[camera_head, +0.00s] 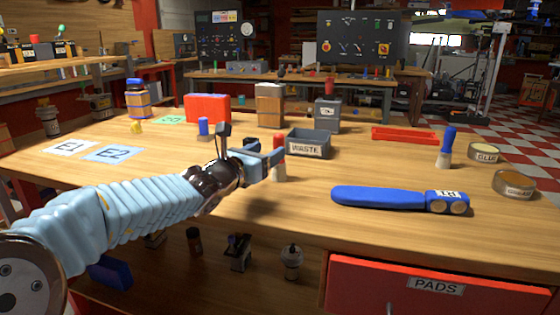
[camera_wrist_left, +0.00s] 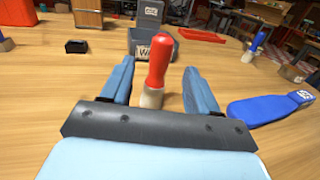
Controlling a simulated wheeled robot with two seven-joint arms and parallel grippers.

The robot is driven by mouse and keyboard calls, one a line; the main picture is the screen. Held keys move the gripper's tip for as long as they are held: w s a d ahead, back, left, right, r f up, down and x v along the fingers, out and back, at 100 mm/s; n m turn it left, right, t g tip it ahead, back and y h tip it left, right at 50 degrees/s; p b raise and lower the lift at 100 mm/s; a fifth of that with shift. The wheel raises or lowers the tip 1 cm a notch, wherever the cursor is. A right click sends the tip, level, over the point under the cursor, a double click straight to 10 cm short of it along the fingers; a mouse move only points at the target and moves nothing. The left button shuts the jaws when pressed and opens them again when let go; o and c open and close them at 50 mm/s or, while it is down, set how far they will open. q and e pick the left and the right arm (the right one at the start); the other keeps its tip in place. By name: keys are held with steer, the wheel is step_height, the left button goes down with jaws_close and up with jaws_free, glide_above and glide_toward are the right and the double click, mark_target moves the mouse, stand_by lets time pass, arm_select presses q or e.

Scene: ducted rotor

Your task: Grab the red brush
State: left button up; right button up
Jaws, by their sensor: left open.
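The red brush (camera_wrist_left: 158,62) stands upright on the wooden table, with a red handle and a pale lower end. In the head view the red brush (camera_head: 278,160) is partly hidden behind my left gripper (camera_head: 258,150). In the left wrist view my left gripper (camera_wrist_left: 160,90) is open, with one blue-grey finger on each side of the brush. The brush is between or just beyond the fingertips, and I see a gap on both sides. My right gripper is in neither view.
A grey WASTE bin (camera_head: 309,143) stands just behind the brush. A blue brush (camera_head: 447,148) stands to the right, and a blue tool (camera_head: 395,198) lies nearer the front edge. A small blue-topped item (camera_head: 203,128) stands behind my left gripper. Front middle table is clear.

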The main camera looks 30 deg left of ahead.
mark_target(276, 147)
arm_select(q)
steer(key=w, duration=0.6)
steer(key=shift+w+d+f+p, duration=0.1)
steer(key=shift+w+f+p, duration=0.15)
steer(key=shift+p, duration=0.05)
steer(key=c, duration=1)
steer(key=shift+r, duration=0.1)
